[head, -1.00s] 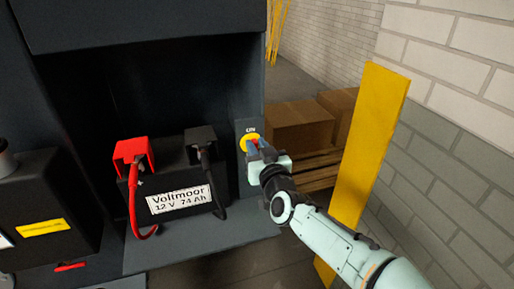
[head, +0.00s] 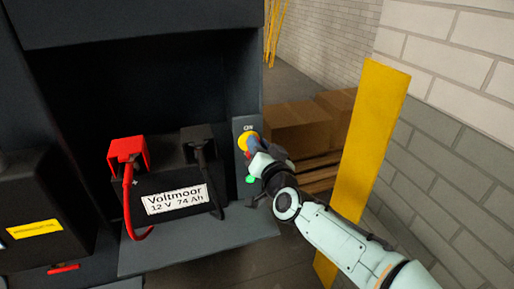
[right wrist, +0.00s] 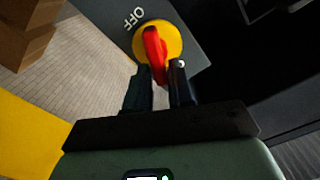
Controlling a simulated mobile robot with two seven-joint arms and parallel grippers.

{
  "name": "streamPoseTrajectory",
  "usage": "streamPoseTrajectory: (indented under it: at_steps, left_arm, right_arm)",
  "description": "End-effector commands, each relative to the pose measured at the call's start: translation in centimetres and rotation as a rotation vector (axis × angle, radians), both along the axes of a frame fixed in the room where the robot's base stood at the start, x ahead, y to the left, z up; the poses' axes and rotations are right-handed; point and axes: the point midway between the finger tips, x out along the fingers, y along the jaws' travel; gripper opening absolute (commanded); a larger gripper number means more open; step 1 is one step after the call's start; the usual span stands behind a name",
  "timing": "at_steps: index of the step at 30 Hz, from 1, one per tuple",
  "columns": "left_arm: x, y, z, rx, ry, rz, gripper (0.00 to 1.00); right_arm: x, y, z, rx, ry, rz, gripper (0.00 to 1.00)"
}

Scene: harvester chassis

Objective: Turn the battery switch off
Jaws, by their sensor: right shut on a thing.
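The battery switch has a yellow disc (right wrist: 174,38) and a red handle (right wrist: 153,42), on a dark grey panel (head: 241,189). In the head view the disc (head: 243,141) shows under an "ON" label; the right wrist view shows an "OFF" label (right wrist: 133,18) beside it. My right gripper (right wrist: 160,70) is shut on the red handle, with one dark finger on each side of its near end. In the head view my right gripper (head: 255,148) hides most of the handle. My left gripper is not in view.
A battery (head: 175,196) marked Voltmoor, with red (head: 128,151) and black (head: 197,134) terminal covers and cables, stands left of the switch. A yellow post (head: 368,145) is close to my right arm. Cardboard boxes (head: 296,127) are behind. A green spot (head: 250,179) shows below the gripper.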

Motion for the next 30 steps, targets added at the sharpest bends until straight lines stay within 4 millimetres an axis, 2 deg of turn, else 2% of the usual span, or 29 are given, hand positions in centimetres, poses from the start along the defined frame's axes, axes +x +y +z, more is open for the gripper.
streamPoseTrajectory:
  at_steps: [1,21,30]
  left_arm:
    - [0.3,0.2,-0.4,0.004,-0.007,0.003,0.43]
    - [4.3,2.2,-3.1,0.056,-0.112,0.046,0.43]
    - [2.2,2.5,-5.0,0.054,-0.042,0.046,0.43]
  right_arm:
    - [0.1,-0.1,-0.5,0.041,0.021,0.001,0.00]
    - [0.3,-0.6,-1.5,0.643,0.219,0.004,0.00]
    - [0.3,-0.6,-1.8,0.861,0.290,0.003,0.00]
